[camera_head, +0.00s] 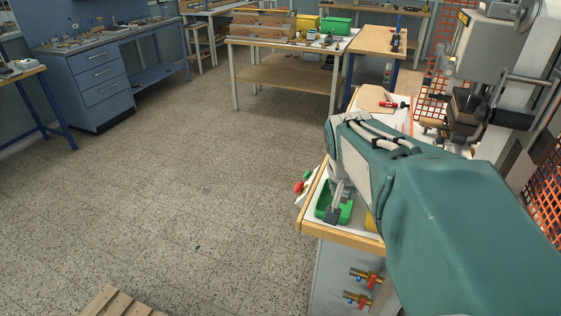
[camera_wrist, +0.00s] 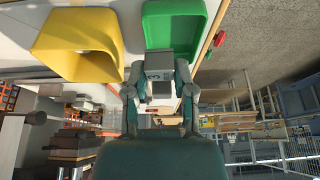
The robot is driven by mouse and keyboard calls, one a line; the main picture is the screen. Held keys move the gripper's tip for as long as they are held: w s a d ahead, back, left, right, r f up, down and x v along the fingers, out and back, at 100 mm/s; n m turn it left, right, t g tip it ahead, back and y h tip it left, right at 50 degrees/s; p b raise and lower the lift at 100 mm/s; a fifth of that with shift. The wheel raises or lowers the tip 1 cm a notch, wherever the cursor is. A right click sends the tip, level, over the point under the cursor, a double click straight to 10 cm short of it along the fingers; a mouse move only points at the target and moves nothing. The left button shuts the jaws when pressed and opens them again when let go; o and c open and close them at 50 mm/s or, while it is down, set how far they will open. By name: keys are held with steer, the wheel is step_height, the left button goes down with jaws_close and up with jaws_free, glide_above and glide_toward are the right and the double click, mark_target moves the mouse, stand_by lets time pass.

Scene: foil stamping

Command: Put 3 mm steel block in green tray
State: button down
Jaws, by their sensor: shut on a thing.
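My gripper (camera_wrist: 159,84) is shut on a grey steel block (camera_wrist: 158,66) with dark marks on its face, too small to read surely. The block is between the two fingertips. The green tray (camera_wrist: 172,22) lies just beyond the block in the wrist view. In the head view my gripper (camera_head: 339,194) points down over the green tray (camera_head: 346,211) at the near end of the bench. A dark grey block (camera_head: 331,215) shows at the fingertips, over the tray's near part. Whether it touches the tray floor cannot be told.
A yellow tray (camera_wrist: 75,42) stands beside the green one and is mostly hidden by my arm in the head view. The press (camera_head: 480,60) stands at the back right. The floor at left is open.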

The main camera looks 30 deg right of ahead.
steer(key=w+f, duration=0.1)
steer(key=w+d+f, duration=0.1)
steer(key=w+f, duration=0.1)
steer(key=w+d+f, duration=0.1)
steer(key=f, duration=0.1)
steer(key=shift+w+d+f, duration=0.15)
steer(key=shift+f, duration=0.1)
steer(key=shift+w+d+f, duration=0.1)
steer(key=shift+w+f, duration=0.05)
steer(key=shift+f, duration=0.8)
steer(key=shift+w+d+f, duration=0.1)
steer(key=shift+f, duration=0.8)
steer(key=shift+a+f, duration=0.1)
steer(key=shift+c, duration=2.2)
jaws_free()
steer(key=v, duration=1.2)
steer(key=s+a+n+t+y, duration=0.1)
steer(key=s+a+n, duration=0.2)
steer(key=a, duration=0.3)
steer(key=s+a+f+n+y, duration=0.1)
steer(key=s+a+n, duration=0.2)
steer(key=a, duration=0.3)
steer(key=s+a+n+t+y, duration=0.1)
steer(key=s+a+n, duration=0.2)
steer(key=a, duration=0.3)
steer(key=shift+a+f+n+t, duration=0.2)
steer(key=shift+n+t, duration=0.1)
